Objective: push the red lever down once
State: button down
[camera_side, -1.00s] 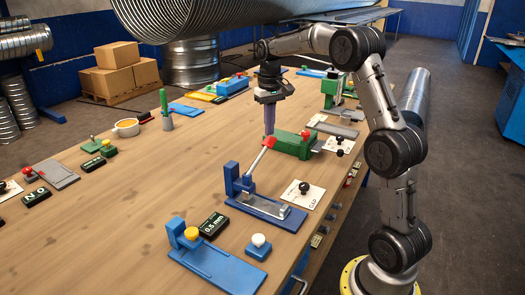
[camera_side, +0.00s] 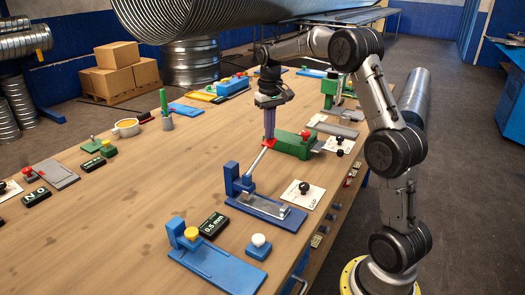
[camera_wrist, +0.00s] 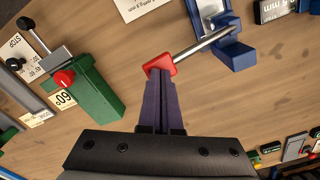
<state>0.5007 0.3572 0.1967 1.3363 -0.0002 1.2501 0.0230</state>
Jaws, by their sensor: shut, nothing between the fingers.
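The red lever has a silver rod (camera_side: 259,160) slanting up from a blue fixture (camera_side: 233,181) on the bench. In the side view its red end is mostly hidden behind my fingers. In the wrist view the red end (camera_wrist: 160,65) shows just past the tips of my gripper (camera_wrist: 161,80), with the rod running up right to the blue fixture (camera_wrist: 238,55). My gripper (camera_side: 270,138) points down with its purple fingers shut and empty. The tips are at the red end; I cannot tell whether they touch it.
A green block (camera_side: 291,145) with a red knob (camera_wrist: 64,78) stands close beside my gripper. A blue fixture with a yellow knob (camera_side: 191,234), a white-knobbed blue box (camera_side: 258,246) and a 0.5 mm display (camera_side: 213,225) are nearer the camera.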

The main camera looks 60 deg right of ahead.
notch_tip(320, 180, down, 6)
jog(key=shift+d+f, duration=0.15)
jog(key=shift+d, duration=0.05)
dwell(0.8)
jog(key=shift+s, duration=0.1)
jog(key=shift+f, duration=0.1)
jog(key=shift+r, duration=5.5)
